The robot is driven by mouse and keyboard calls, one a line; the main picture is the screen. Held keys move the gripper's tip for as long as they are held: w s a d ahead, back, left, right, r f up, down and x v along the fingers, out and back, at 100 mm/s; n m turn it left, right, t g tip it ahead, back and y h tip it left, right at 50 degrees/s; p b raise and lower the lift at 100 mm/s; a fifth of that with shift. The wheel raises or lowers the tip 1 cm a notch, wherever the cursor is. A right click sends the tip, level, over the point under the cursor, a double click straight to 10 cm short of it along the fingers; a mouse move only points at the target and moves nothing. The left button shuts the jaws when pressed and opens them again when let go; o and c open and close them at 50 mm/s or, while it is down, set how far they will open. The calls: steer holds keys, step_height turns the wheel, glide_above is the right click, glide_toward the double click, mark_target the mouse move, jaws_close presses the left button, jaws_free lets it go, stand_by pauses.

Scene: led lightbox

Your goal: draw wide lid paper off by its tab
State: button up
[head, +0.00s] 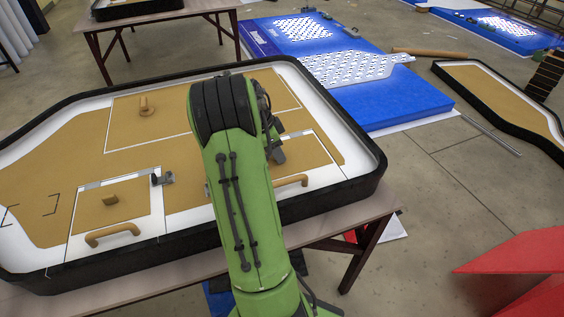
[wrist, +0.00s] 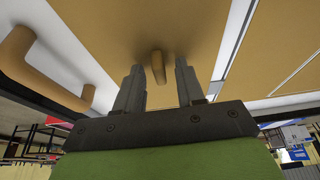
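The large light box (head: 372,165) has a black rim and white inner border, with brown paper panels on top. A wide brown panel (head: 190,112) lies at the back with a short peg-like tab (head: 145,106). At the front right, a panel (head: 308,153) with a curved handle (head: 291,181) is partly hidden by my arm. My gripper (head: 275,150) is low over that panel, its fingertips mostly hidden in the head view. In the wrist view my gripper (wrist: 158,68) is open, with a brown tab (wrist: 157,64) between the fingertips in the picture. Contact is not visible.
A smaller panel (head: 115,208) with a block tab and handle (head: 112,234) is at the front left, beside a grey latch (head: 162,178). The curved handle (wrist: 38,70) stands left of the fingers in the wrist view. Blue boxes (head: 345,85) lie behind.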

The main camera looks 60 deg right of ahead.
steer(key=shift+r, duration=0.1)
steer(key=shift+c, duration=0.4)
jaws_close()
steer(key=shift+r, duration=0.1)
steer(key=shift+s+d+r+p, duration=0.1)
steer(key=shift+r+p, duration=1.55)
steer(key=shift+r, duration=0.45)
steer(key=shift+s+d+r+p, duration=0.1)
steer(key=shift+r+p, duration=1.55)
steer(key=shift+r, duration=0.45)
step_height(320, 180, up, 6)
steer(key=p, duration=0.4)
steer(key=shift+f+p, duration=0.1)
steer(key=shift+p, duration=0.2)
